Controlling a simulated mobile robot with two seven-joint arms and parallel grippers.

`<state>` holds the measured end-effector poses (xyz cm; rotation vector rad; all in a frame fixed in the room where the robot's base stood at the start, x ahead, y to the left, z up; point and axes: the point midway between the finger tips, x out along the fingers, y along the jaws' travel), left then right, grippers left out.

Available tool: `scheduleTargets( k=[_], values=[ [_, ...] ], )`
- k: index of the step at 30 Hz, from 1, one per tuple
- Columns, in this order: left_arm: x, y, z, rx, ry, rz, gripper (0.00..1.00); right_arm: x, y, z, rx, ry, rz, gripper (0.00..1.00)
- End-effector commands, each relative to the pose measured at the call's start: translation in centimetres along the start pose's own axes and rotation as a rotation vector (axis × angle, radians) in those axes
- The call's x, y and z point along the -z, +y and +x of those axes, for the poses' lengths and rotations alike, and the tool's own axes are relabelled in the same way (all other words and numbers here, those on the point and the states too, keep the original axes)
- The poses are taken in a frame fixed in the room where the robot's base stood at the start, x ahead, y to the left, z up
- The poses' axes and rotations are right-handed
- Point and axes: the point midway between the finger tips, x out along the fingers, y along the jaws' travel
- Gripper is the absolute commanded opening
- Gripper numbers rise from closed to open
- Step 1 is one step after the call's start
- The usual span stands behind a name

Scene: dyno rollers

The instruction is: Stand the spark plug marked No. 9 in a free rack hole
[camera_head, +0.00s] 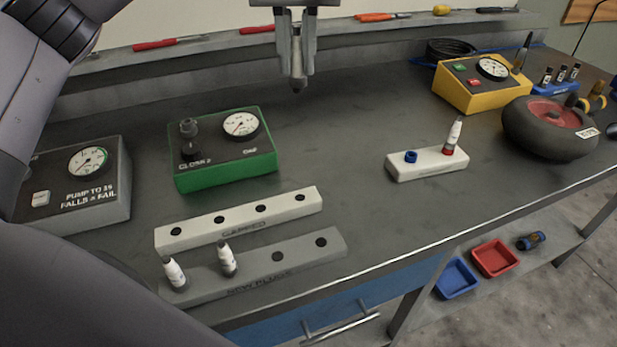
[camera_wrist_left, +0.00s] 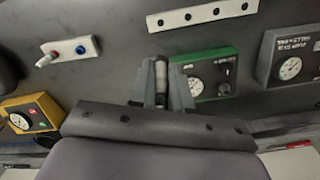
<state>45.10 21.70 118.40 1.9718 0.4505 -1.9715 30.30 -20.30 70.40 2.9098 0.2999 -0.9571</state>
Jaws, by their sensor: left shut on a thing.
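My left gripper (camera_head: 297,72) hangs above the back of the bench and is shut on a small spark plug, whose dark end shows below the fingers. In the left wrist view the plug (camera_wrist_left: 161,78) stands between the fingers; its marking cannot be read. The white rack (camera_head: 185,236), marked GAPPED, has several empty holes. The grey rack (camera_head: 300,262), marked NEW PLUGS, holds two white plugs (camera_head: 174,272) and (camera_head: 227,258) in its left holes; its two right holes are empty. My right gripper is not in view.
A green tester (camera_head: 225,170) stands between the held plug and the racks. A grey pump box (camera_head: 75,215) is at left. A white block (camera_head: 430,170) with blue and red collars holds another plug (camera_head: 454,134). A yellow box (camera_head: 465,95) and wheel (camera_head: 550,140) stand at right.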

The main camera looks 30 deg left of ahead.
Motion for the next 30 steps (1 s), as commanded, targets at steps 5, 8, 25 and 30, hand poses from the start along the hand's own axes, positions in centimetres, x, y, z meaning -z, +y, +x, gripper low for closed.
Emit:
scheduleTargets(
  k=[5,8,25,30],
  values=[
    [-0.1,0.0,4.2,0.002,-0.007,0.002,0.00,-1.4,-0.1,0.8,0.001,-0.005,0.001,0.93],
    [-0.1,0.0,6.4,0.001,-0.006,0.002,0.00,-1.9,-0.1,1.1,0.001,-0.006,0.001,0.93],
    [0.0,-0.1,15.2,0.001,-0.001,-0.001,0.00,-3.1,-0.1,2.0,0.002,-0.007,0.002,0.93],
    [-0.1,-0.1,16.9,0.003,-0.003,0.000,0.00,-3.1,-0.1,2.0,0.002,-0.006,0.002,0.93]
  ],
)
